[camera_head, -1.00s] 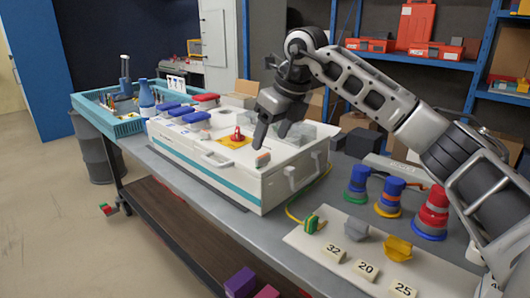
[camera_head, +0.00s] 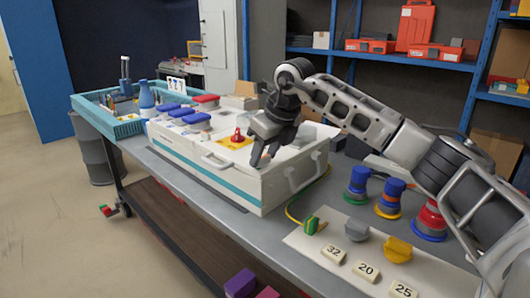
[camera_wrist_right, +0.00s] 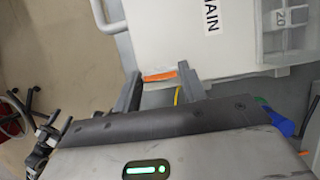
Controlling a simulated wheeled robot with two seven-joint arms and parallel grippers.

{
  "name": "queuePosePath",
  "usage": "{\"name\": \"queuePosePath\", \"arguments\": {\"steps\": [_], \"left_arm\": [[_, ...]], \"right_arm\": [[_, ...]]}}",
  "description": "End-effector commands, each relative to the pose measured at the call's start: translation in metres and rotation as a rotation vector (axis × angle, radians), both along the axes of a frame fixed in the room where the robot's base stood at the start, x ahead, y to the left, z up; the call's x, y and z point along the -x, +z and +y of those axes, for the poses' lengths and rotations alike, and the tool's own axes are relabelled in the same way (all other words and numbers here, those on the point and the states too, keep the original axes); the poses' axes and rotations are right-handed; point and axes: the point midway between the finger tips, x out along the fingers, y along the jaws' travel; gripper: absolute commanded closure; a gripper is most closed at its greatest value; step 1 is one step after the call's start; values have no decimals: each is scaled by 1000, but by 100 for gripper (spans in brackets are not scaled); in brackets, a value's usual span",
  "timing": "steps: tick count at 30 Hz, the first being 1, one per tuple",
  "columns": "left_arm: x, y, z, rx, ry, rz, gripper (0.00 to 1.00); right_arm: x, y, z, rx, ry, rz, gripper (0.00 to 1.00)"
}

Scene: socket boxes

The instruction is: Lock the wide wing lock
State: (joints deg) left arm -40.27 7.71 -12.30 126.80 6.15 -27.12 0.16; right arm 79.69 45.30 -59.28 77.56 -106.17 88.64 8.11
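My right gripper (camera_head: 263,160) is at the box's near top corner, pointing down. In the right wrist view its two fingers (camera_wrist_right: 160,84) stand apart, with a narrow orange-topped piece (camera_wrist_right: 160,76), likely the wing lock, in the gap. The piece spans most of the gap; whether the fingers touch it I cannot tell. In the head view the gripper hides it. My left gripper is not in view.
Red-handled lock (camera_head: 237,136) on a yellow plate sits on the box top, with blue blocks (camera_head: 197,119) behind. A pale board with green, grey (camera_head: 357,230) and yellow (camera_head: 397,249) pieces lies in front. Stacked coloured knobs (camera_head: 389,199) stand at right.

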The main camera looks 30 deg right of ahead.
Motion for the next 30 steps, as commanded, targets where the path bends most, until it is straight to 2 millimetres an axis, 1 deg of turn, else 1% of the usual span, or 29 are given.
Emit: {"name": "queuePosePath", "arguments": {"steps": [5, 11, 17, 30], "left_arm": [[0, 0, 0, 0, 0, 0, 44], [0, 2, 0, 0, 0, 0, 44], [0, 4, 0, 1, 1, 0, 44], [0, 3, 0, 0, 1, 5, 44]], "right_arm": [[0, 1, 0, -1, -17, 0, 81], [0, 1, 1, 0, -92, -1, 81], [0, 1, 2, 0, -243, -1, 81], [-1, 1, 5, 0, -658, -1, 81]]}}
